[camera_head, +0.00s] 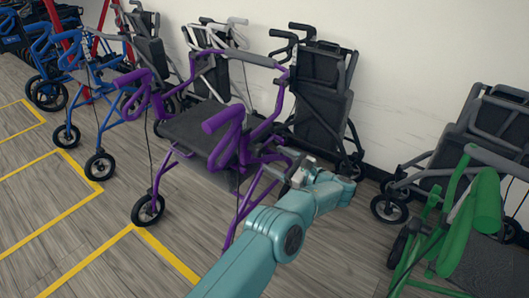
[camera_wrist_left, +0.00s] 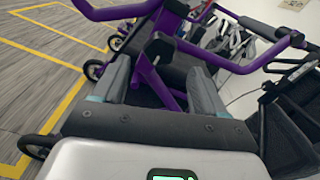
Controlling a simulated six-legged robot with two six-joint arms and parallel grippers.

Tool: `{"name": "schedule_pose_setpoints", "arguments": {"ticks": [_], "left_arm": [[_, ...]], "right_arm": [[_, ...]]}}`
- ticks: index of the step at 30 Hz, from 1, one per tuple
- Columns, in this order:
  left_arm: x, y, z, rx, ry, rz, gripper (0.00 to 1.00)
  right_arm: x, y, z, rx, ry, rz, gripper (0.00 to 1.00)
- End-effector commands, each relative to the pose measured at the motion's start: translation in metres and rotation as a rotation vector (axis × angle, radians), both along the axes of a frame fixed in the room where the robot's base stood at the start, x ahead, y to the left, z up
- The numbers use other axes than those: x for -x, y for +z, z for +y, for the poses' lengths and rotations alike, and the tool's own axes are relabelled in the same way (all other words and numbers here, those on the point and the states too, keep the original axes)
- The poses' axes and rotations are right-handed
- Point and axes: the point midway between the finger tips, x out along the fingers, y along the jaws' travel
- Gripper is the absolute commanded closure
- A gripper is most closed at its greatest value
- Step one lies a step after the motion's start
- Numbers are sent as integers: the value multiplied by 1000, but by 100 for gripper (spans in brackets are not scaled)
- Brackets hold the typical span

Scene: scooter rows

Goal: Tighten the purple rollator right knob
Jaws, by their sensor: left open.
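The purple rollator (camera_head: 215,125) stands upright in the middle of the head view, with a dark seat and purple handles. My left gripper (camera_head: 297,174) is beside the right side of its frame, near the purple tubes below the right handle. In the left wrist view the left gripper (camera_wrist_left: 162,85) is open, with its two grey fingers apart. Purple tubes (camera_wrist_left: 145,75) show between and beyond the fingers. A small dark part (camera_wrist_left: 160,46) on the purple frame, perhaps the knob, lies just beyond the fingertips. I cannot tell whether anything touches. My right gripper is not in view.
A blue rollator (camera_head: 85,75) stands to the left and a folded black rollator (camera_head: 322,95) leans near the white wall behind. A green rollator (camera_head: 470,225) is at the right. The wooden floor (camera_head: 340,265) is clear at lower centre; yellow lines mark it at left.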

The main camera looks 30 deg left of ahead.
Motion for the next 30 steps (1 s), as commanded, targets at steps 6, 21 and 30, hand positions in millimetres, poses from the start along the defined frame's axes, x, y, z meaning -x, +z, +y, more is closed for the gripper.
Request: {"name": "schedule_pose_setpoints", "arguments": {"ticks": [6,21,30], "left_arm": [[4,-1,-58,0,-2,-1,28],[8,-1,-97,1,1,2,28],[8,-1,-97,3,0,3,28]], "right_arm": [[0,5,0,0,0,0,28],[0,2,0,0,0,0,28],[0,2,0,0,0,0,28]]}}
